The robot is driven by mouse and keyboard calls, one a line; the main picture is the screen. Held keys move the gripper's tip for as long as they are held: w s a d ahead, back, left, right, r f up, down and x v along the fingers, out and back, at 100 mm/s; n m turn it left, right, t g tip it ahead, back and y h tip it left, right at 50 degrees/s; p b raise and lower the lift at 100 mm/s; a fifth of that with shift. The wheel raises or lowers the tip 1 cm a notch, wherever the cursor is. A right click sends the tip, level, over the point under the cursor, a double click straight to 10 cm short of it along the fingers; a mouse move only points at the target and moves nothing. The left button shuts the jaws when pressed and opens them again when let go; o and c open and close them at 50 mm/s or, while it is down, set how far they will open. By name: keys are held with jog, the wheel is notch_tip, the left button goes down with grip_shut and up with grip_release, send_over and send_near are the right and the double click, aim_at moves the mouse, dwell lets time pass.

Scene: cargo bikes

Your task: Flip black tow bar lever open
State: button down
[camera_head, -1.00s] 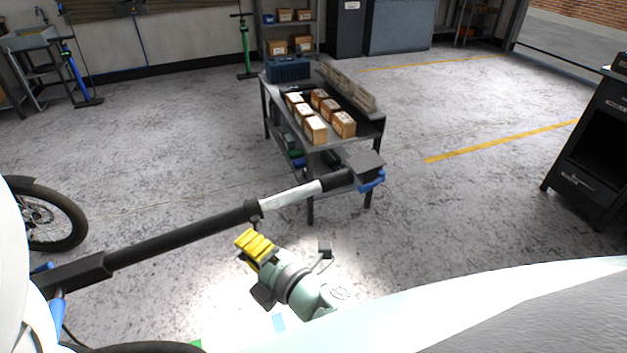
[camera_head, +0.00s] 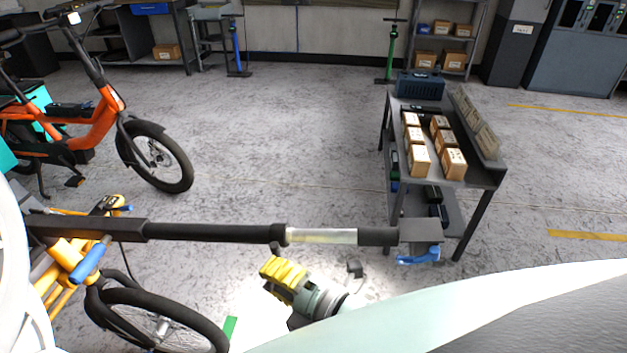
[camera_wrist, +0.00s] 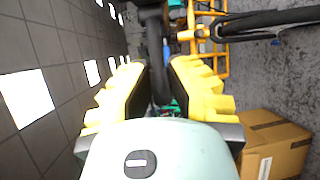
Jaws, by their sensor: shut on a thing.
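The tow bar (camera_head: 215,232) runs level across the head view, black with a pale silver section (camera_head: 321,236). A black end block with a blue lever (camera_head: 420,256) is at its right end. My gripper (camera_head: 280,270) has yellow fingers just under the bar's middle, by the black-to-silver joint. In the wrist view my gripper (camera_wrist: 160,90) has its fingers on either side of a black part (camera_wrist: 157,60), shut on it. This looks like the black lever, but its shape is mostly hidden by the fingers.
A yellow bike (camera_head: 60,270) with a black front wheel (camera_head: 160,325) is at lower left. An orange bike (camera_head: 75,135) stands behind it. A grey cart (camera_head: 480,175) with several boxes is beyond the bar's right end. Open floor lies between.

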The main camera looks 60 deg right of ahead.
jog(key=shift+f, duration=0.1)
dwell(0.3)
jog(key=c, duration=0.9)
grip_release()
jog(key=s+r, duration=0.1)
jog(key=s, duration=0.6)
jog(key=shift+s, duration=0.15)
jog(key=shift+r, duration=0.1)
